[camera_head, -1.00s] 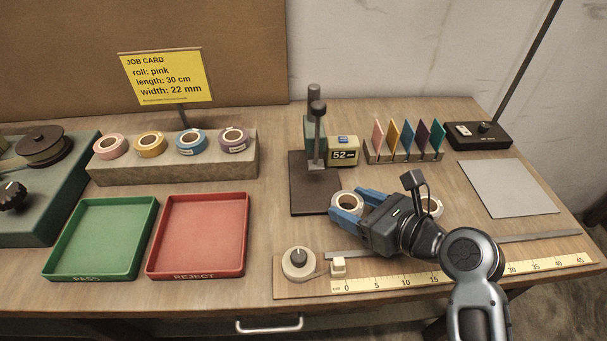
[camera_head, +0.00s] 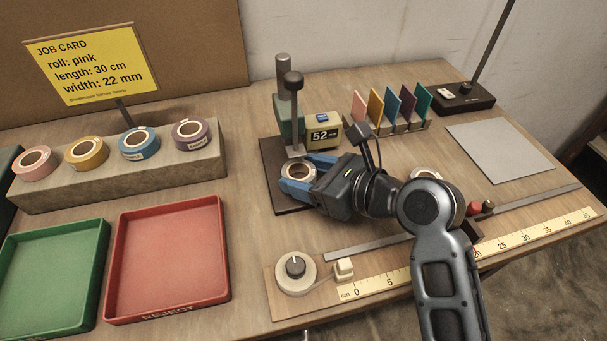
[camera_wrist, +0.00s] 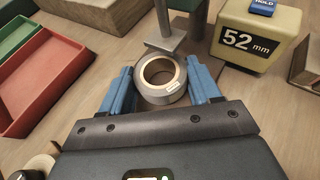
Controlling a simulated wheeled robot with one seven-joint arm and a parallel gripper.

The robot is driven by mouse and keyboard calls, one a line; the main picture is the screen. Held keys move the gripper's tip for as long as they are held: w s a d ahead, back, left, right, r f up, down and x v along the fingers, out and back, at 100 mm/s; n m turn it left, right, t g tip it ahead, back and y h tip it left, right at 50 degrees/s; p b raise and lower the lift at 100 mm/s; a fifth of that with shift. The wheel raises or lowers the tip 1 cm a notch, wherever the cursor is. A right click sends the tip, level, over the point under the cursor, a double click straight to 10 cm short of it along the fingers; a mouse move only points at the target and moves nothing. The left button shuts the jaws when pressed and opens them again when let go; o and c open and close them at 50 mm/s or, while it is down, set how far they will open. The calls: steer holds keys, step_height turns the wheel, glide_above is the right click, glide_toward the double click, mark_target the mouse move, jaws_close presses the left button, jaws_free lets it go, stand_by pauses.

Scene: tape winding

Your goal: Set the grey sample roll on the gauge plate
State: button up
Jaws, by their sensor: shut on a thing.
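The grey sample roll (camera_head: 298,181) sits between the blue fingers of my gripper (camera_head: 300,172), which is shut on it. In the wrist view the roll (camera_wrist: 162,98) lies flat between both fingers (camera_wrist: 161,84), its hole facing up. The dark gauge plate (camera_head: 269,172) lies under the gauge post (camera_head: 293,115). The roll is over the plate's right part, just in front of the post's foot. I cannot tell whether the roll touches the plate. The gauge display (camera_head: 324,134) reads 52 mm.
A rack of coloured cards (camera_head: 392,118) stands behind my arm. Red (camera_head: 168,255) and green (camera_head: 50,275) trays and a block of coloured rolls (camera_head: 120,178) are at left. Another roll is partly hidden behind my arm.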

stand_by(0.3)
steer(key=o, duration=1)
steer(key=shift+f, duration=0.1)
steer(key=shift+o, duration=0.2)
steer(key=p+v, duration=0.1)
steer(key=v, duration=1.1)
